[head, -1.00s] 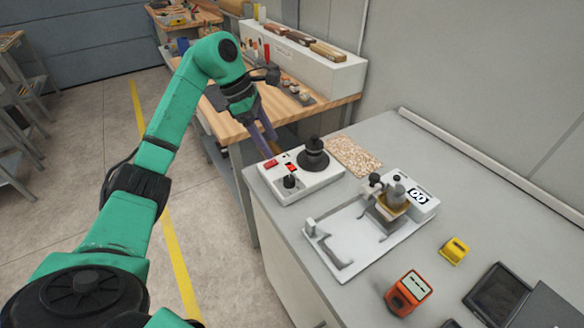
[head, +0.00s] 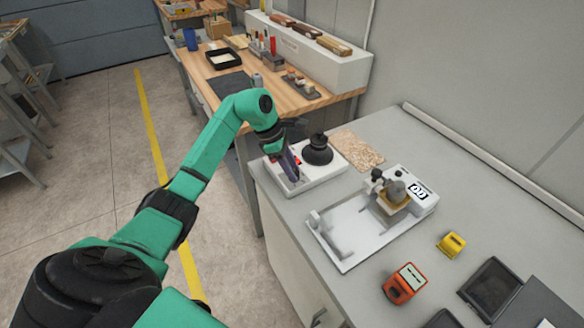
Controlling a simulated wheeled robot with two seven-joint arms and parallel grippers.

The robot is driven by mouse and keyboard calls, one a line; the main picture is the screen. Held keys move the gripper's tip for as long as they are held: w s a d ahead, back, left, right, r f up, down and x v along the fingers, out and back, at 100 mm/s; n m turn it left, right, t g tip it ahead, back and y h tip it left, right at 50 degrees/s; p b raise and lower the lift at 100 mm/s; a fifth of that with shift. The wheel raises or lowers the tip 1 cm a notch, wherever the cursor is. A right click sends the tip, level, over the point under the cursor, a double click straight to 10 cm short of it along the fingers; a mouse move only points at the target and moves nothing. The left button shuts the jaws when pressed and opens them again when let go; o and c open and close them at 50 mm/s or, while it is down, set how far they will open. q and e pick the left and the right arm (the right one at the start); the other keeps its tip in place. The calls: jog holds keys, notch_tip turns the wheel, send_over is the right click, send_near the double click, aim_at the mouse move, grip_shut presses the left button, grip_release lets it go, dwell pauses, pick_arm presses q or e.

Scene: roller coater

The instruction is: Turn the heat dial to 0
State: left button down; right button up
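A white control box (head: 325,172) with a large black knob (head: 317,150) sits at the near left corner of the grey bench. A smaller black dial on this box is now hidden behind my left gripper (head: 292,174). Its fingers point down over the left part of the box, at or very near that dial. I cannot tell whether they touch it or how far apart they are. The roller coater (head: 345,245) is a white tray machine to the right, with a small display (head: 418,191). I see no readable label on any dial. My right gripper is out of view.
A speckled mat (head: 357,149) lies behind the control box. An orange device (head: 405,284), a yellow block (head: 452,244) and a dark tray (head: 492,287) lie at the right. A wooden workbench (head: 290,93) with tools stands behind. The bench's back right is clear.

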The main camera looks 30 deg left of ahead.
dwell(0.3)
pick_arm(q)
jog(key=shift+n+t+b, duration=0.3)
jog(key=shift+n+b, duration=0.4)
jog(key=shift+n, duration=0.2)
jog(key=shift+s+n+t+y+b, duration=0.1)
jog(key=shift+n+t+y+b, duration=0.35)
jog(key=shift+n, duration=0.75)
jog(key=n+t+y+b, duration=0.1)
jog(key=n, duration=0.2)
jog(key=shift+d+n, duration=0.15)
jog(key=shift+n, duration=0.15)
jog(key=n+y, duration=0.1)
jog(key=n, duration=0.3)
jog(key=shift+d+r+t+b, duration=0.1)
jog(key=shift+t+b, duration=0.15)
jog(key=shift+b, duration=0.1)
jog(key=shift+y, duration=0.25)
jog(key=shift+c, duration=2.4)
grip_release()
jog(key=shift+s, duration=0.1)
